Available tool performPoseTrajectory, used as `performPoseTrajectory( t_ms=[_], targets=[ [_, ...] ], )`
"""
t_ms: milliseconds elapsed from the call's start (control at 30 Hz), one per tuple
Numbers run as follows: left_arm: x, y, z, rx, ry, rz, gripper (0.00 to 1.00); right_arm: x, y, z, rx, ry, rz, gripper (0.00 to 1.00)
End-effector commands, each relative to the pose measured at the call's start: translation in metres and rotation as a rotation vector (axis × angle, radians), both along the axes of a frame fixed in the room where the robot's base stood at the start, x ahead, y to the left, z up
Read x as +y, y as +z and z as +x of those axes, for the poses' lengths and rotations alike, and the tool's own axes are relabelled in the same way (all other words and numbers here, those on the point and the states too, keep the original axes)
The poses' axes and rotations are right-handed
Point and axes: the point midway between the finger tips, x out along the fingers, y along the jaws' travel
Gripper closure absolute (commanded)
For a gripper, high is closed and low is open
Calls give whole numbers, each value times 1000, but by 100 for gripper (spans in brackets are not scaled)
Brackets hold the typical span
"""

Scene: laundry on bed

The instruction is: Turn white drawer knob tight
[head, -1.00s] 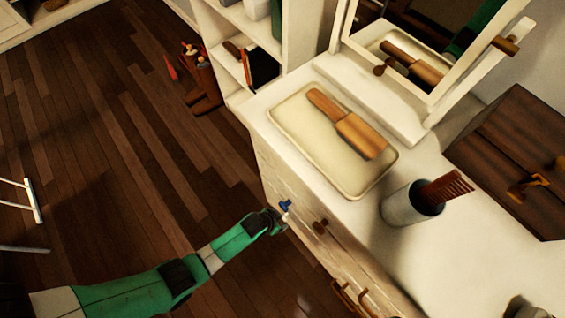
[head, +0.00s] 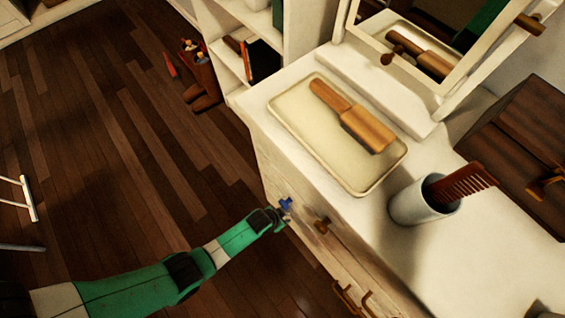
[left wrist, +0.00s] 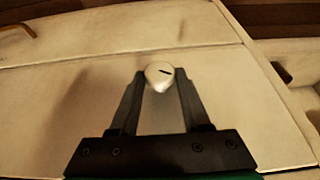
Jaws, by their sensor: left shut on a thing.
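The white drawer knob (left wrist: 160,75) sits between the fingertips of my left gripper (left wrist: 159,84) in the left wrist view. The white knob is hard to make out there. My right gripper is not in view.
On the white dresser top (head: 385,215) are a cream tray (head: 290,110) with a wooden brush (head: 355,120), a cup (head: 415,204) holding a brown comb (head: 465,183), and a mirror. A dark wooden box (head: 525,145) stands at right. Floor at left is mostly clear.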

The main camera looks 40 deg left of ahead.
Motion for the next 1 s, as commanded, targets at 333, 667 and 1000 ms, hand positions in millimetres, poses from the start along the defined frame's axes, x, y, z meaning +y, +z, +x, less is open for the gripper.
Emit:
performPoseTrajectory(
  t_ms=[333,667,1000],
  targets=[
    [-2,0,-1,-8,-4,43,100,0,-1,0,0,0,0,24],
    [-7,-4,-1,-51,-8,245,100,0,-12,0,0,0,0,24],
    [-10,-2,-2,-98,-4,477,100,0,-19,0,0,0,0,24]
  ],
)
